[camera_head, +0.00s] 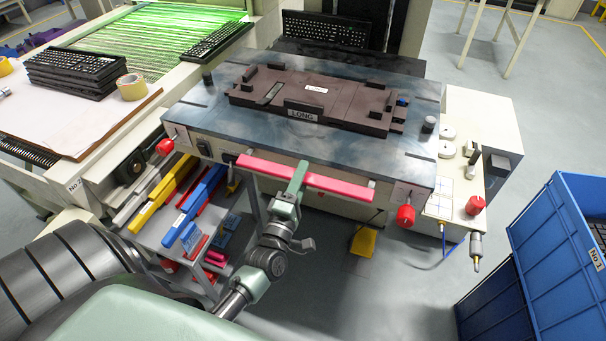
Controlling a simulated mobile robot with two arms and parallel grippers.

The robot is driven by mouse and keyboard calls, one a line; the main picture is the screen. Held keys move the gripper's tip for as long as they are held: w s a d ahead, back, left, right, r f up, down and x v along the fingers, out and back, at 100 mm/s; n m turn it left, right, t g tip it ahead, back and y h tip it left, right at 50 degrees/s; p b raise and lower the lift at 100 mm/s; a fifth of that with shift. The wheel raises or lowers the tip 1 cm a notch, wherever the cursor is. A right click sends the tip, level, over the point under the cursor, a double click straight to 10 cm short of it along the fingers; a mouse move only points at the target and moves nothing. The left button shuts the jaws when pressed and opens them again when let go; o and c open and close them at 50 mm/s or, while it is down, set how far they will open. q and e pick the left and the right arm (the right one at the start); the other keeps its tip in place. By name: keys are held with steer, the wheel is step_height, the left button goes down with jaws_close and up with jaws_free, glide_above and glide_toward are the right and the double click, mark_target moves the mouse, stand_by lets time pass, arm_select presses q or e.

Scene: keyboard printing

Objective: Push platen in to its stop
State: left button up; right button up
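The platen (213,110) is a dark blue-grey metal plate on the machine in the middle of the view. It carries a brown fixture (345,97) with a "LONG" label. A red-pink handle bar (257,166) runs along its front on short brackets. My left gripper (299,174), pale green, reaches up from below and its finger overlaps the middle of the bar. Only one finger shows clearly, so I cannot tell whether it grips the bar or just touches it. The platen's rear edge lies near a dark part of the machine. My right gripper is not in view.
Red knobs (405,215) stick out at the front corners of the machine. Keyboards (75,72) and tape rolls lie on the left table. A tool shelf (190,235) stands below left. A blue crate (560,250) stands at right. Open floor lies in front.

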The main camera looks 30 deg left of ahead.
arm_select(q)
steer(key=shift+w, duration=0.1)
jaws_close()
steer(key=shift+f, duration=0.1)
stand_by(1.3)
